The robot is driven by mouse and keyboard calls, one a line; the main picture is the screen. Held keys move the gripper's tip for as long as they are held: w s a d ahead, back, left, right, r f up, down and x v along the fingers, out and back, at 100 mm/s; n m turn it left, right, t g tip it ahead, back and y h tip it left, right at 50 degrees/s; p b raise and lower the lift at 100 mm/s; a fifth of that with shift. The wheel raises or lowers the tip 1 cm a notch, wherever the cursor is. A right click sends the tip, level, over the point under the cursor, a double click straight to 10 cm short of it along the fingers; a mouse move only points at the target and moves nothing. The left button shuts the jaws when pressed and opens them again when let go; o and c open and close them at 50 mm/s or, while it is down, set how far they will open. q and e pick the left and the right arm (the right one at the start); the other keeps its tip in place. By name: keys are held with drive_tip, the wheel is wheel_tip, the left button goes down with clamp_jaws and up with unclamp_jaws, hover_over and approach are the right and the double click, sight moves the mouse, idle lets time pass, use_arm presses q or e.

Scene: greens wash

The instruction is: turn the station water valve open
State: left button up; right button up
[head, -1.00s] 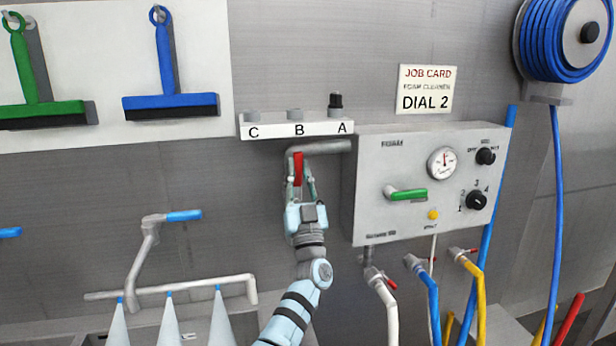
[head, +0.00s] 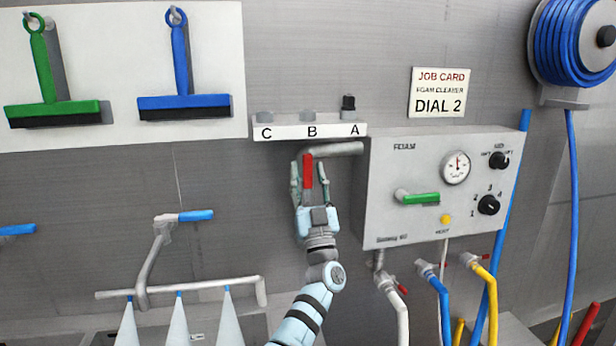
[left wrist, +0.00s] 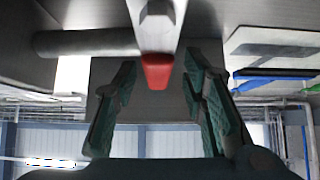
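The station water valve shows as a red lever handle (head: 308,171) that hangs straight down at the left end of a grey pipe (head: 340,149), left of the foam box. My left gripper (head: 310,184) is just below and around the handle, its fingers spread to either side. In the left wrist view the red handle tip (left wrist: 157,72) sits between the two teal fingers (left wrist: 160,100), with a clear gap on each side. The left gripper is open and holds nothing. My right gripper is not in view.
The foam box (head: 388,165) with a green lever (head: 422,199) stands close to the right. A small shelf (head: 295,132) marked C, B, A is just above. Squeegees (head: 182,100) hang at upper left. Hoses with taps (head: 430,272) are at lower right.

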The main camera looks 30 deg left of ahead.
use_arm(q)
drive_tip(key=v, duration=1.2)
